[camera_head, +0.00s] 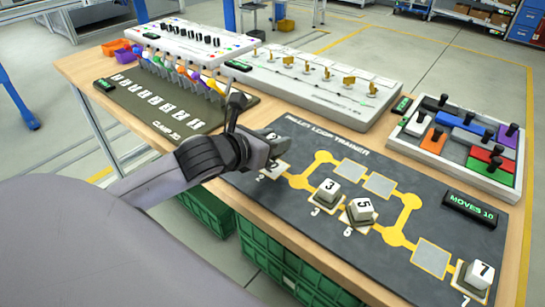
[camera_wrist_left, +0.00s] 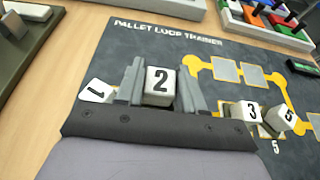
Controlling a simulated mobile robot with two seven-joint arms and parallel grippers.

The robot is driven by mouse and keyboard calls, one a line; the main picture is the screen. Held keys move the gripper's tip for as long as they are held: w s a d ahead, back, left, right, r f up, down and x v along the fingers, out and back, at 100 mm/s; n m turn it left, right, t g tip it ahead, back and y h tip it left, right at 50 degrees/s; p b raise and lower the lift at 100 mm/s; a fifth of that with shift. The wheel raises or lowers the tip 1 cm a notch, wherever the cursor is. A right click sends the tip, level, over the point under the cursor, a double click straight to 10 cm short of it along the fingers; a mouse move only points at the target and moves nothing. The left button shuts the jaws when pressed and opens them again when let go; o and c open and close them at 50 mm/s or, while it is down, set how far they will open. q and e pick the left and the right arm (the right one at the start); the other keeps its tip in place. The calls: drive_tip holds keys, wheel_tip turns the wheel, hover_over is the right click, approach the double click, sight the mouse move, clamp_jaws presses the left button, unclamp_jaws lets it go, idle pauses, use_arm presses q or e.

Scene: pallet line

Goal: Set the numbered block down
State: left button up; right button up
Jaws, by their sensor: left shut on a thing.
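My left gripper (camera_head: 268,152) is low over the left end of the dark pallet loop trainer mat (camera_head: 300,235). It is shut on the white block numbered 2 (camera_wrist_left: 159,85), which sits between the two fingers in the left wrist view (camera_wrist_left: 160,88). In the head view the fingers cover part of this block. Whether its underside touches the mat is hidden. A white block numbered 1 (camera_wrist_left: 96,91) sits just left of the fingers, at an angle. Blocks 3 (camera_head: 327,190), 5 (camera_head: 361,209) and 7 (camera_head: 479,274) rest on the mat. My right gripper is not in view.
Empty yellow-edged pads (camera_head: 380,184) and (camera_head: 431,257) lie on the mat's loop. A moves display (camera_head: 474,209) stands at its right. A sliding-block tray (camera_head: 460,145), a long grey panel (camera_head: 315,85) and a clamp board (camera_head: 150,103) stand behind and left.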

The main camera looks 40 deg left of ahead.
use_arm(q)
drive_tip(key=shift+f+b, duration=0.35)
drive_tip(key=shift+f, duration=1.75)
drive_tip(key=shift+f, duration=0.1)
drive_tip(key=o, duration=1.1)
drive_tip(key=shift+s, duration=0.1)
drive_tip(key=v, duration=0.3)
drive_tip(key=p+v, duration=0.1)
drive_tip(key=v, duration=0.5)
drive_tip(key=shift+s+r, duration=0.25)
drive_tip(key=shift+r, duration=0.2)
drive_tip(key=shift+p+v, duration=0.95)
drive_tip(key=shift+v, duration=0.1)
